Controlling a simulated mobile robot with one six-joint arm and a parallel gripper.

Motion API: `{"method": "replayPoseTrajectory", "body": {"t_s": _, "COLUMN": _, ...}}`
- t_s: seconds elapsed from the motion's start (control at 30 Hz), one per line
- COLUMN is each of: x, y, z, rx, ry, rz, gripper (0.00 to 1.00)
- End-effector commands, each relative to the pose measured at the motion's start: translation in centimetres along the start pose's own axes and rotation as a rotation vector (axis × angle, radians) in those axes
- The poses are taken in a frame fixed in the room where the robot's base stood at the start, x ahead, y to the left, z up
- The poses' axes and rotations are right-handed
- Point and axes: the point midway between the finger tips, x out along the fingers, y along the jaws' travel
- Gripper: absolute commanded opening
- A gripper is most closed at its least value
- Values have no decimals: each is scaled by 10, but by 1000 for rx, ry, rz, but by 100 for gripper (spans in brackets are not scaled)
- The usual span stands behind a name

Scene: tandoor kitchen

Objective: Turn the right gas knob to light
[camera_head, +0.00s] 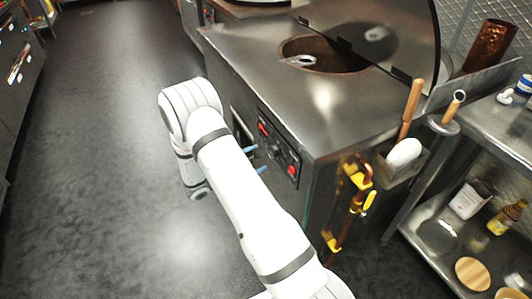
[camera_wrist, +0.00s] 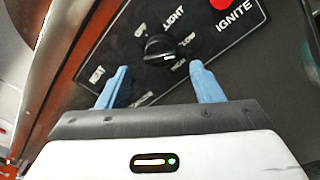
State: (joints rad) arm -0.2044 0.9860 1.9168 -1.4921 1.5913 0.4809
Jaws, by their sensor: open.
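The black gas knob (camera_wrist: 159,47) sits on a dark control panel in the wrist view, ringed by the labels OFF, LIGHT, LOW and HIGH. The panel (camera_head: 278,148) is on the tandoor's front in the head view, where its knobs are small. My gripper (camera_wrist: 159,68) is open, with one blue finger on each side below the knob in the picture. No finger visibly touches the knob. In the head view my gripper (camera_head: 256,159) is just in front of the panel, partly hidden by my arm.
A red IGNITE button (camera_wrist: 221,3) is near the knob. Yellow gas piping (camera_head: 355,190) is on the tandoor's right side. A holder (camera_head: 402,163) with wooden-handled tools hangs at the corner. A steel shelf (camera_head: 440,265) stands at right. The floor (camera_head: 90,150) at left is clear.

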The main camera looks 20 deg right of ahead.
Motion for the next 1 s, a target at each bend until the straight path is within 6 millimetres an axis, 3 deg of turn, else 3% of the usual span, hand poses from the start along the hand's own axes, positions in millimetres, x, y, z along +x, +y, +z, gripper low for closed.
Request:
{"method": "replayPoseTrajectory", "body": {"t_s": 0.3, "x": 43, "y": 0, "z": 0, "rx": -1, "ry": 2, "rz": 1, "gripper": 60}}
{"method": "replayPoseTrajectory", "body": {"t_s": 0.67, "x": 49, "y": 0, "z": -1, "rx": -1, "ry": 5, "rz": 3, "gripper": 60}}
{"method": "replayPoseTrajectory", "body": {"t_s": 1.0, "x": 49, "y": 1, "z": -1, "rx": -1, "ry": 5, "rz": 3, "gripper": 33}}
